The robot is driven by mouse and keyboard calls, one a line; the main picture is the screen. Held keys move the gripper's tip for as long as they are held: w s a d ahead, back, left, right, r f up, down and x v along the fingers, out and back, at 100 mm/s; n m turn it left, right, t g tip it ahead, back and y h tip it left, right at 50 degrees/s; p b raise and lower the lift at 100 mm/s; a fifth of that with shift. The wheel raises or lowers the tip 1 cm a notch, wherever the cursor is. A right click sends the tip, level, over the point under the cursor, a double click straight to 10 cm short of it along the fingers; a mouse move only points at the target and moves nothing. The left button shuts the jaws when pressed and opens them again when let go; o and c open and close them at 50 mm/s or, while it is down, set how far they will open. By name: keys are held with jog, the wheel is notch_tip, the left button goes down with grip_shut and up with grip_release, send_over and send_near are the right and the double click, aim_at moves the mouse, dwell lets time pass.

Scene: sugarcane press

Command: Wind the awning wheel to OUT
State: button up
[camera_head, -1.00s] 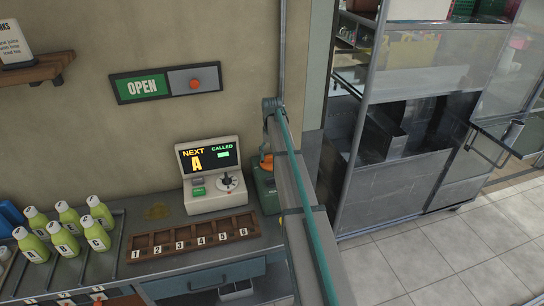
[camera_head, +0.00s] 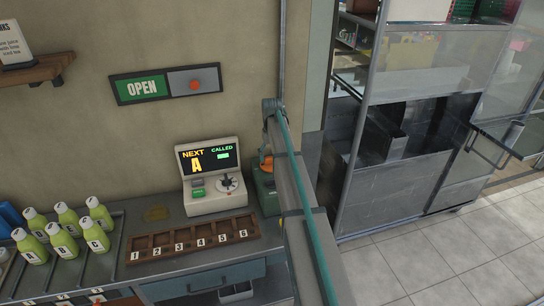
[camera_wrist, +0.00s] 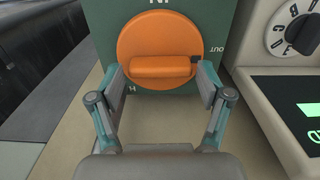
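The orange awning wheel (camera_wrist: 160,38) is on a dark green panel (camera_wrist: 104,18) in the wrist view. A raised orange bar (camera_wrist: 160,67) crosses it level, with a dark mark at its right end beside the word OUT. Other lettering shows at the top edge and lower left. My gripper (camera_wrist: 162,76) is open, with one finger on each side of the bar. The right fingertip is very close to the bar's end; contact cannot be told. In the head view, the wheel (camera_head: 266,162) and green box (camera_head: 266,190) are partly hidden behind my arm.
A numbered wooden tray (camera_head: 190,238) and several green bottles (camera_head: 66,220) are further left. A metal cabinet (camera_head: 400,190) stands right.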

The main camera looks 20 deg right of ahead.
jog(key=shift+o, duration=0.6)
notch_tip(320, 180, up, 12)
dwell(0.4)
